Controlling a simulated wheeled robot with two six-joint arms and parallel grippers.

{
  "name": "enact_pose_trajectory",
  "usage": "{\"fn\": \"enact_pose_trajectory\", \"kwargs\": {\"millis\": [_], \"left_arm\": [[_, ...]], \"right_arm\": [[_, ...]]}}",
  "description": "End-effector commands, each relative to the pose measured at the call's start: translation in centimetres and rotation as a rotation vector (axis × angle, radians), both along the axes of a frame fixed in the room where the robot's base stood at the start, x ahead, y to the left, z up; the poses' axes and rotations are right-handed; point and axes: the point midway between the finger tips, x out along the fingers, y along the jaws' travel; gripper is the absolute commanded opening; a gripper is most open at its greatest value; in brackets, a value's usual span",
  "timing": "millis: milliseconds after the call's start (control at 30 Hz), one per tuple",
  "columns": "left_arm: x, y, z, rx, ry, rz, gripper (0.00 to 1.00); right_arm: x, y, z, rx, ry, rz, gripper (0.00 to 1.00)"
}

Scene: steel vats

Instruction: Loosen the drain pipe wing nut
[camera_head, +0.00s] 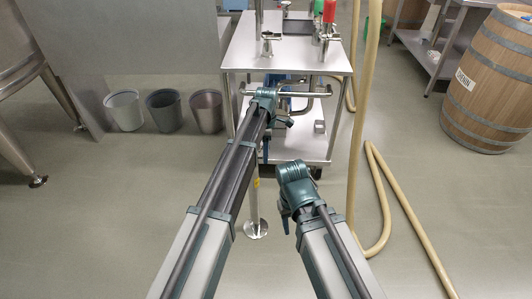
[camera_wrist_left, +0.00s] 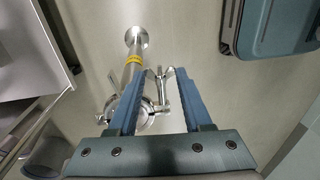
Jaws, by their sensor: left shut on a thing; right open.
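The drain pipe wing nut (camera_wrist_left: 158,76) is a small metal piece between the fingertips of my left gripper (camera_wrist_left: 158,72) in the left wrist view. In the head view my left gripper (camera_head: 266,150) points down in front of the steel cart, and the arm hides the wing nut. My right gripper (camera_head: 286,222) is open and empty, lower and to the right.
The steel cart (camera_head: 285,57) carries valves with red and green handles. A steel leg with yellow tape (camera_head: 256,183) ends in a round foot on the floor. A beige hose (camera_head: 384,195) lies at the right. Several buckets (camera_head: 165,110) stand left; a barrel (camera_head: 490,85) stands far right.

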Motion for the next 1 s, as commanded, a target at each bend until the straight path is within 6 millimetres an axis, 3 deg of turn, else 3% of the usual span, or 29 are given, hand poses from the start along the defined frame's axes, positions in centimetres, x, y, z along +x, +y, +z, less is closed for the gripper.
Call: {"fn": "enact_pose_trajectory", "kwargs": {"millis": [467, 1000], "left_arm": [[-1.3, 0.1, -0.2, 0.000, -0.213, -0.001, 0.00], [-1.9, 0.0, -0.6, 0.000, -0.551, -0.001, 0.00]], "right_arm": [[0.0, 0.0, 0.0, 0.000, 0.000, 0.000, 0.50], [0.0, 0.0, -2.2, 0.000, 0.000, 0.000, 0.50]]}}
